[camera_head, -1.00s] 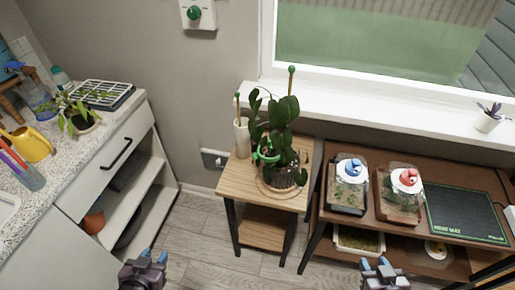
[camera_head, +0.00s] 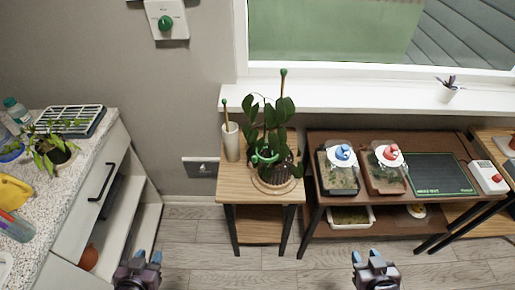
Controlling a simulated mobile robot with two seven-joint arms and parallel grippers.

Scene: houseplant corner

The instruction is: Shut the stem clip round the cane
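The green stem clip (camera_head: 264,157) sits low on the plant (camera_head: 273,124), on the small wooden table. It looks like an open ring, but it is too small to tell how far its jaws stand apart. The cane (camera_head: 283,84) rises behind the leaves, with a green tip; its lower part is hidden by foliage. My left gripper (camera_head: 144,258) is at the bottom left, empty, with its blue fingertips apart. My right gripper (camera_head: 368,257) is at the bottom right, also empty with fingertips apart. Both are well away from the plant.
The wooden plant table (camera_head: 233,185) stands against the wall, with a white vase (camera_head: 231,142) holding another cane. A brown shelf (camera_head: 313,146) with lidded terrariums and a heat mat (camera_head: 440,175) stands to the right. A counter (camera_head: 84,177) is at left. Floor in front is clear.

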